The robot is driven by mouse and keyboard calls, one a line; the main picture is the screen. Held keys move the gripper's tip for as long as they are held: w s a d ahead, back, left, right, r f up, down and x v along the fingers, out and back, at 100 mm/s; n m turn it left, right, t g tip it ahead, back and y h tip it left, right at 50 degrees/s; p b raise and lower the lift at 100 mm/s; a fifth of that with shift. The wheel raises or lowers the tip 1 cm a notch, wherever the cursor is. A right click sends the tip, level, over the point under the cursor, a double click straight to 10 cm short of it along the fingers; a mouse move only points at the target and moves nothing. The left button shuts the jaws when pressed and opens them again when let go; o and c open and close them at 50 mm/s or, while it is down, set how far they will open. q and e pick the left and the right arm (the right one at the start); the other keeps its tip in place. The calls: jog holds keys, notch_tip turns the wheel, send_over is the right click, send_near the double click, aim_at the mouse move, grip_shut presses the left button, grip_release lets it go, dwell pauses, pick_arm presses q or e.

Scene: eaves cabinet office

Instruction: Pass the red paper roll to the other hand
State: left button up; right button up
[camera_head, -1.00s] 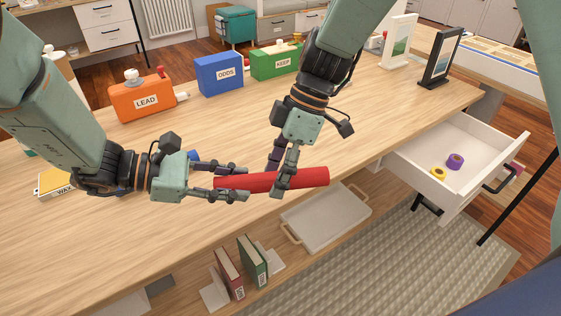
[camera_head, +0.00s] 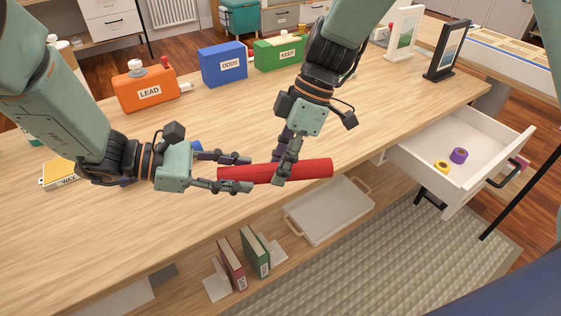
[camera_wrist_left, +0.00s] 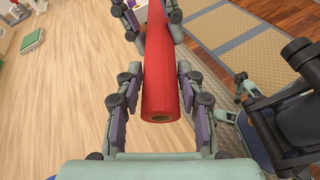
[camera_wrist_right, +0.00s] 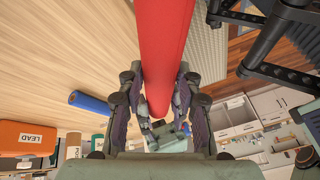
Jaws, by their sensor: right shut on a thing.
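The red paper roll (camera_head: 312,170) is held level above the front edge of the desk. My right gripper (camera_head: 285,172) is shut on it near its middle, and the right wrist view also shows the roll (camera_wrist_right: 163,45) between the fingers. My left gripper (camera_head: 248,172) is open around the roll's left end. In the left wrist view the roll's hollow end (camera_wrist_left: 160,117) lies between the spread left fingers, with a gap on each side.
The desk (camera_head: 110,235) holds an orange LEAD box (camera_head: 145,92), a blue ODDS box (camera_head: 222,65) and a green KEEP box (camera_head: 278,54) at the back. An open drawer (camera_head: 420,160) with small rolls is at right. A tray (camera_head: 328,210) and binders (camera_head: 255,252) sit below.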

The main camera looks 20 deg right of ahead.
pick_arm(q)
jog(key=o, duration=0.4)
jog(key=v, duration=1.2)
jog(key=shift+s+a+f+m+t+y, duration=0.2)
jog(key=shift+s+a+f+m+y, duration=2.35)
jog(key=shift+s+f, duration=2.25)
jog(key=shift+s+a+f+m+t+y, duration=0.2)
jog(key=shift+s+a+f+m+y, duration=2.35)
jog(key=shift+s+f, duration=2.3)
jog(key=shift+s+a+f+m+t+y, duration=0.2)
jog(key=shift+s+a+f+m+y, duration=1.6)
jog(key=shift+s+a+f, duration=2.2)
jog(key=shift+s+d+f, duration=0.3)
jog(key=shift+d+f, duration=0.1)
jog(key=shift+f, duration=0.1)
jog(key=shift+s+d+f, duration=0.3)
jog(key=shift+d+f, duration=0.05)
jog(key=shift+f, duration=0.15)
